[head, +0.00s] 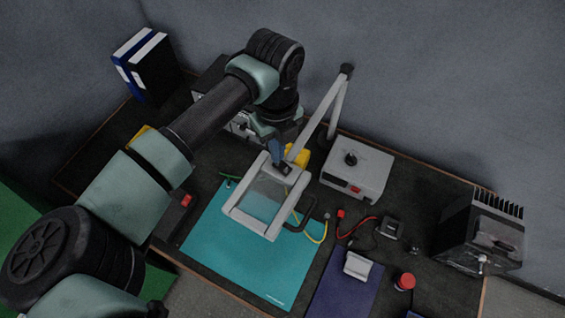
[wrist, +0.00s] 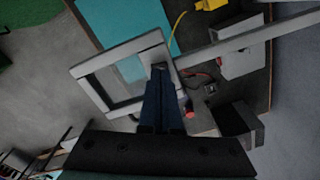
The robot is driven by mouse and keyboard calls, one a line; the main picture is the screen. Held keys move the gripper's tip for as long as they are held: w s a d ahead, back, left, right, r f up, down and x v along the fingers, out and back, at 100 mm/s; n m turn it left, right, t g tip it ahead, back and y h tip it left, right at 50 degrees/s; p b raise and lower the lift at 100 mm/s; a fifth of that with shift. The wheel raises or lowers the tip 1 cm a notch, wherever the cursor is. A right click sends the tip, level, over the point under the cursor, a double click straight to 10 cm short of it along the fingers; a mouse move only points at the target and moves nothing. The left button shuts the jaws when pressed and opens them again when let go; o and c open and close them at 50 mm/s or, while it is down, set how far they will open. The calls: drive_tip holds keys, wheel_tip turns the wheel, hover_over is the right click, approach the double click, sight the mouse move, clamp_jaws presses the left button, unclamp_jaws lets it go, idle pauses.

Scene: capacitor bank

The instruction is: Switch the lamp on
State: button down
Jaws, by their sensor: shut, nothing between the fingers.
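The lamp is a pale grey rectangular magnifier frame (head: 250,223) on a jointed arm (head: 330,100), held above a teal mat. The frame also shows in the wrist view (wrist: 115,53). No light shows from it. A small dark block, seemingly its switch (head: 286,170), sits on the frame's side near the arm joint. My gripper (head: 279,163) is shut and empty, its fingertips at this dark block. In the wrist view the dark blue fingers (wrist: 159,75) overlap the block and partly hide it; I cannot tell whether they touch it.
The teal mat (head: 225,250) lies below the lamp. A grey box with a black knob (head: 365,168) stands right of it, with a black finned block (head: 485,235) farther right. Blue and black binders (head: 150,65) stand at the back left. Yellow and red leads cross the bench.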

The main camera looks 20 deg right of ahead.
drive_tip(key=shift+f+b, duration=0.75)
drive_tip(key=shift+f, duration=0.2)
idle(0.6)
drive_tip(key=shift+r+p, duration=2.35)
drive_tip(key=shift+r, duration=1.2)
